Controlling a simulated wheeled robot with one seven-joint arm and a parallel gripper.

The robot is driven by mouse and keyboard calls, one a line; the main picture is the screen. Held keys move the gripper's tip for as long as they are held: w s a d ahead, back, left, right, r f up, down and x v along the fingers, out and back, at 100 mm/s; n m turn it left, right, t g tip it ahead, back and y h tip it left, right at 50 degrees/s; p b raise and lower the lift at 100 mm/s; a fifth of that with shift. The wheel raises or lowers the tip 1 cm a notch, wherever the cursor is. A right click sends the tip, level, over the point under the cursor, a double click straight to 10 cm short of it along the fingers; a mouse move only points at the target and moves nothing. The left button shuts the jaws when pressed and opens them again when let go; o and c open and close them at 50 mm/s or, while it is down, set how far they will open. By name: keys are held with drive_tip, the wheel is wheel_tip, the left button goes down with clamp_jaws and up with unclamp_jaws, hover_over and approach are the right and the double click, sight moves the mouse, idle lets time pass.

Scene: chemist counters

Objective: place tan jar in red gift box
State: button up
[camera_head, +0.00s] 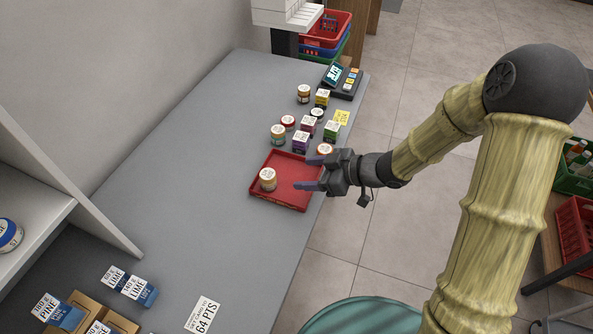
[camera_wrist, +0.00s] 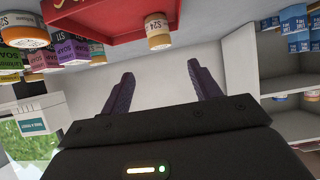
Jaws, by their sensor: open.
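The red gift box (camera_head: 279,198) is a shallow open tray on the grey counter, close to its right edge. A tan jar (camera_head: 267,179) with a pale label stands upright inside the box, toward its left side. My gripper (camera_head: 308,173) is open and empty over the right part of the box, with its fingers pointing left toward the jar and apart from it. In the wrist view the picture is upside down; the tan jar (camera_wrist: 158,34) and the red box (camera_wrist: 95,28) show at the top, beyond my open fingers (camera_wrist: 160,68).
Several small jars and boxes, among them a purple box (camera_head: 301,141) and a green box (camera_head: 331,130), stand just behind the red box. A card terminal (camera_head: 340,80) is at the far end. A price card (camera_head: 203,315) lies in front. The counter's middle is clear.

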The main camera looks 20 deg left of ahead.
drive_tip(key=shift+d+r, duration=0.1)
drive_tip(key=shift+d, duration=0.05)
idle(0.7)
drive_tip(key=w+d+r+m+t+h, duration=0.1)
drive_tip(key=w+d+m+t+h, duration=0.15)
drive_tip(key=d+m+h, duration=0.45)
drive_tip(key=w+d+r+m+t+h, duration=0.1)
drive_tip(key=d+m+t+h, duration=0.15)
drive_tip(key=d, duration=0.85)
drive_tip(key=s+d+r+m+g+h, duration=0.2)
drive_tip(key=s+d+m, duration=0.5)
drive_tip(key=s, duration=0.5)
drive_tip(key=shift+s+d+g+h, duration=0.2)
drive_tip(key=shift+d+g+h, duration=0.15)
drive_tip(key=shift+d+g, duration=0.3)
